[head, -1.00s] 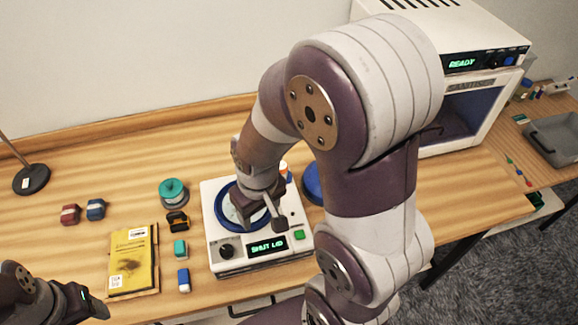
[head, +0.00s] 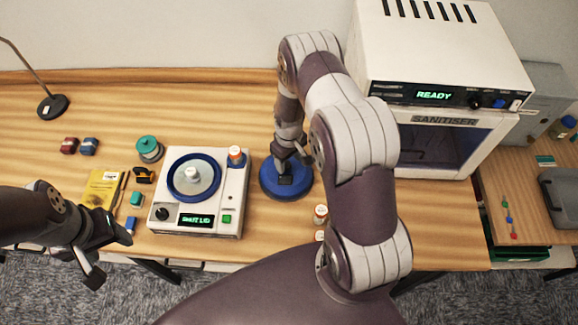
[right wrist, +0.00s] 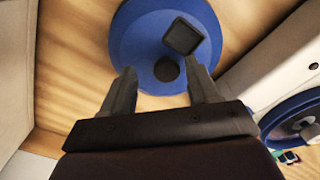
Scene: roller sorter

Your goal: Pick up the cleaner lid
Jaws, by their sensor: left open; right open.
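The cleaner lid (head: 272,189) is a round blue disc lying on the wooden table, just right of the white cleaner (head: 238,185). The right wrist view shows the lid (right wrist: 140,38) with a dark square knob (right wrist: 182,36) and a dark round spot. My right gripper (head: 290,165) is open above the lid, its fingers (right wrist: 162,72) pointing at it with nothing held; the knob lies beyond the fingertips, towards the right one. My left gripper (head: 108,258) is open and empty near the table's front left edge. The cleaner's blue-rimmed bowl is uncovered, and its display reads SHUT LID.
The white sanitiser (head: 445,120) stands right of my right arm, its display reading READY. An orange-capped bottle (head: 236,157) stands on the cleaner's back corner. Small bottles (head: 320,213) stand in front of the lid. A yellow packet (head: 103,188) and small blocks lie left.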

